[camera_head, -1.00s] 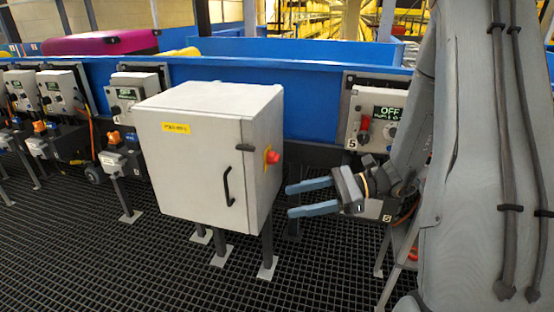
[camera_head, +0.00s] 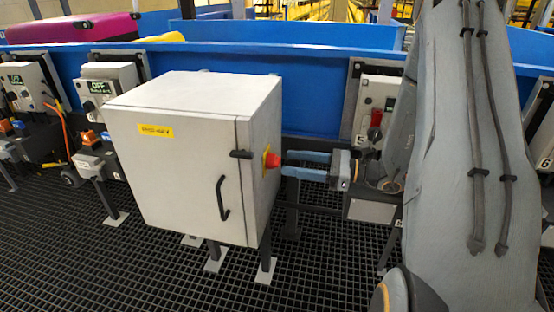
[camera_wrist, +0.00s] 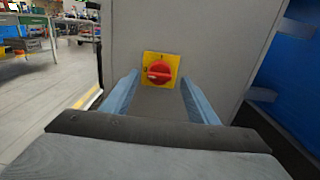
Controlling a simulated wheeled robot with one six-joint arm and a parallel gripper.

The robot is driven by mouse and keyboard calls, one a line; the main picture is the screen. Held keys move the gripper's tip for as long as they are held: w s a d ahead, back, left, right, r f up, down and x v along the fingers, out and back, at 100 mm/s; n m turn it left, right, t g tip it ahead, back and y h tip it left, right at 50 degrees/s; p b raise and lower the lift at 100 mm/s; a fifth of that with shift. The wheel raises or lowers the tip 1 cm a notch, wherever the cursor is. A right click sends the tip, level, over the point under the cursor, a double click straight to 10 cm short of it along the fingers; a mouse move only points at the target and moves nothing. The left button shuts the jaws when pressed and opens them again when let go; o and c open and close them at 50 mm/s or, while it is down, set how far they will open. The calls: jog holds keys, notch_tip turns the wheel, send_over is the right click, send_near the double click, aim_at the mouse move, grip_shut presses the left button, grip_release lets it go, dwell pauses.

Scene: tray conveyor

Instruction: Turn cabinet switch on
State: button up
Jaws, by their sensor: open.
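The light grey cabinet (camera_head: 165,170) stands on legs over the dark grating, with a black door handle on its front. Its red rotary switch (camera_head: 271,161) sits on a yellow plate on the cabinet's right side. The switch also shows face-on in the wrist view (camera_wrist: 159,72), with its pale handle bar lying close to horizontal. My gripper (camera_head: 284,163) is open, with its two blue fingers pointing left at the switch. In the wrist view the fingers lie to the left and right of the switch, just below it. I cannot tell whether they touch it.
A blue conveyor wall (camera_head: 315,105) runs behind the cabinet. Control boxes with displays (camera_head: 103,88) stand along it at the left, and another (camera_head: 376,105) is behind my arm. Dark open grating (camera_head: 120,270) lies in front.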

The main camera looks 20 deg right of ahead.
aim_at(279, 161)
jog(key=shift+x, duration=2.45)
jog(key=c, duration=1)
jog(key=shift+c, duration=0.2)
